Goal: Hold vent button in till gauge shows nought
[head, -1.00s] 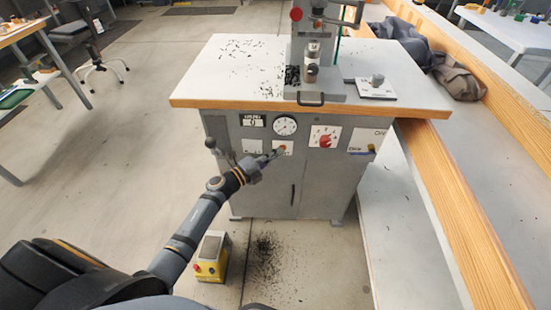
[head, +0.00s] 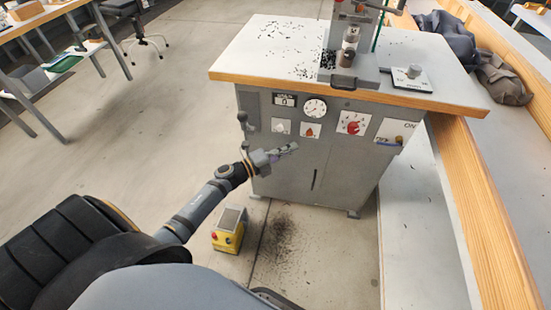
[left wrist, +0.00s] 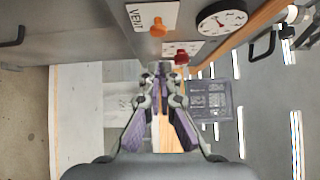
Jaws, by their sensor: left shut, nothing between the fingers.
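The vent button (head: 310,132) is a small orange knob on a white plate on the grey press cabinet's front. In the left wrist view the button (left wrist: 158,27) sits beside the word VENT, with nothing touching it. The round white gauge (head: 315,107) is just above; it also shows in the left wrist view (left wrist: 222,21). Its needle shows, but I cannot read the value. My left gripper (head: 288,149) is shut and empty, a little below and left of the button and apart from it. It also shows in the left wrist view (left wrist: 163,80). My right gripper is out of view.
A red selector knob (head: 353,126) is right of the button. A grey-handled lever (head: 243,120) stands at the cabinet's left edge. The wood-edged top (head: 270,50) overhangs the panel. A yellow box (head: 229,229) with buttons is on the floor. A wooden-edged bench runs along the right.

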